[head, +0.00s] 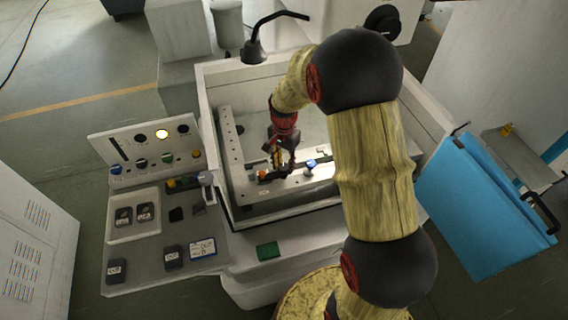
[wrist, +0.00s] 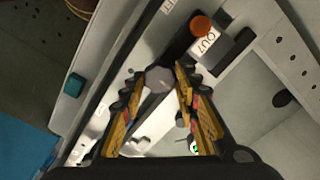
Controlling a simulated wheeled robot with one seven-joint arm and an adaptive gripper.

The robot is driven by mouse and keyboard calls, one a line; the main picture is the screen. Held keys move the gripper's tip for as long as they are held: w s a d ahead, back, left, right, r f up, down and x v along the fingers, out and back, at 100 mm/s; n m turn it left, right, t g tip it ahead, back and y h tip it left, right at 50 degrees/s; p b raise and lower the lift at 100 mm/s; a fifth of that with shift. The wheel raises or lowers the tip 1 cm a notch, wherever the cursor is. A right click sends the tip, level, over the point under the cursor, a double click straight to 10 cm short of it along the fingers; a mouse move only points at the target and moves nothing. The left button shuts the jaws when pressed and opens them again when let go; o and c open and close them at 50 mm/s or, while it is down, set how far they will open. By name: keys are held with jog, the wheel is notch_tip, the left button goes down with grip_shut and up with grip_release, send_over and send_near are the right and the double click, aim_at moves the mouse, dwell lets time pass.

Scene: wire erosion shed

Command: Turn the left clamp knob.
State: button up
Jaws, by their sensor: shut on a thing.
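The left clamp knob (wrist: 158,79) appears as a grey, faceted knob between my fingertips in the wrist view. My gripper (wrist: 165,80) is shut on it, with one finger on each side. In the head view my gripper (head: 283,168) points down at the front rail of the machine's work frame, and its fingers hide the knob there. A blue knob (head: 310,164) stands to the right.
The pale tank wall (head: 213,165) surrounds the work frame. A control panel (head: 148,152) and a side shelf with a white tray (head: 133,237) and dark blocks stand at left. A green block (head: 268,251) lies on the front ledge. A blue panel (head: 485,215) is at right.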

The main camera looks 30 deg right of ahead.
aim_at(284, 166)
jog(key=shift+w, duration=0.1)
jog(key=o, duration=1.2)
jog(key=shift+c, duration=0.2)
jog(key=shift+r, duration=0.1)
notch_tip(284, 166, up, 12)
jog(key=shift+o, duration=0.4)
